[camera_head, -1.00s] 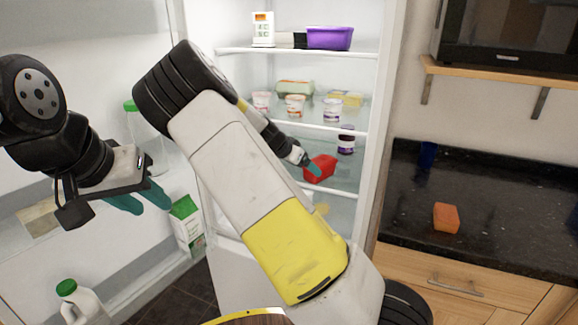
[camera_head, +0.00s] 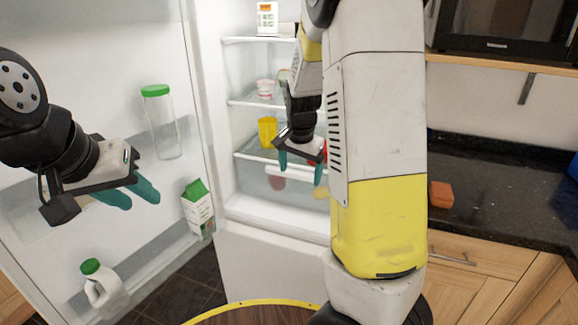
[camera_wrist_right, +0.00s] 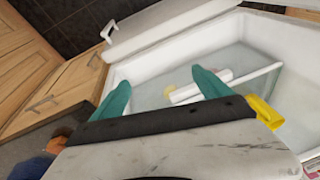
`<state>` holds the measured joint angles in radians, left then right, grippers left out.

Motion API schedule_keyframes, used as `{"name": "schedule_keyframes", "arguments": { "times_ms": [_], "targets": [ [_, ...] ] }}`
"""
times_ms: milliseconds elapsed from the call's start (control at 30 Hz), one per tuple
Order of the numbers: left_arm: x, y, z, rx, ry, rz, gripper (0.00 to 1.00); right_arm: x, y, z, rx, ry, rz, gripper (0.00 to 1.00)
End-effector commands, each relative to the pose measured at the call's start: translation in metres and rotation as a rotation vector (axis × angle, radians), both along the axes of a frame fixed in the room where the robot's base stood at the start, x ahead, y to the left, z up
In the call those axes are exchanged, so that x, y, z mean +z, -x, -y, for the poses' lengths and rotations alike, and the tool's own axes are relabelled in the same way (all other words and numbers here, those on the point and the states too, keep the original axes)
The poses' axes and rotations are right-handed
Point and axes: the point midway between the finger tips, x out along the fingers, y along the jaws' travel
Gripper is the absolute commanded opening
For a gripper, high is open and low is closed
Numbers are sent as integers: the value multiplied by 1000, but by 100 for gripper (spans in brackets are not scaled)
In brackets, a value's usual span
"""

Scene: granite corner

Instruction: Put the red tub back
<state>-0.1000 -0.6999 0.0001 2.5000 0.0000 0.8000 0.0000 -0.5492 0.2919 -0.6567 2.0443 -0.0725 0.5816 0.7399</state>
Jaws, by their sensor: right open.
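The red tub (camera_head: 323,149) shows only as a small red patch behind my right gripper, at the fridge's middle shelf. The gripper and arm hide most of it. I do not make it out in the right wrist view. My right gripper (camera_head: 300,173) is in front of the open fridge, its teal fingers apart and pointing down. In the right wrist view its fingers (camera_wrist_right: 160,92) are apart with nothing between them but the fridge interior beyond. My left gripper (camera_head: 132,196) is at the left, by the fridge door, its fingers apart and empty.
A yellow container (camera_head: 267,132) stands on the shelf left of my right gripper. The open door holds a green-lidded jar (camera_head: 163,125), a carton (camera_head: 197,207) and a milk jug (camera_head: 104,289). An orange block (camera_head: 441,195) lies on the dark counter (camera_head: 490,190).

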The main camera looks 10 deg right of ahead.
Motion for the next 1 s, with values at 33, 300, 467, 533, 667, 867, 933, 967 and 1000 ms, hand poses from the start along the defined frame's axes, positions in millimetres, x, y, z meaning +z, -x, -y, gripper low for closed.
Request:
{"name": "schedule_keyframes", "arguments": {
  "times_ms": [33, 300, 467, 533, 667, 867, 933, 967, 1000],
  "targets": [
    [0, 0, 0, 0, 0, 0, 36, 17, 17, -6, 49, -52, 15, 88],
    [0, 0, 0, 0, 0, 0, 36, 96, 112, -39, 397, -147, 143, 88],
    [0, 0, 0, 0, 0, 0, 36, 128, 172, -53, 600, -86, 238, 88],
    [0, 0, 0, 0, 0, 0, 36, 135, 194, -57, 669, -43, 268, 88],
    [0, 0, 0, 0, 0, 0, 36, 141, 221, -62, 759, 28, 299, 88],
    [0, 0, 0, 0, 0, 0, 36, 141, 235, -65, 805, 70, 311, 88],
    [0, 0, 0, 0, 0, 0, 36, 141, 235, -65, 805, 70, 311, 88],
    [0, 0, 0, 0, 0, 0, 36, 141, 235, -65, 806, 69, 311, 88],
    [0, 0, 0, 0, 0, 0, 36, 141, 234, -65, 805, 69, 311, 88]
  ]
}}
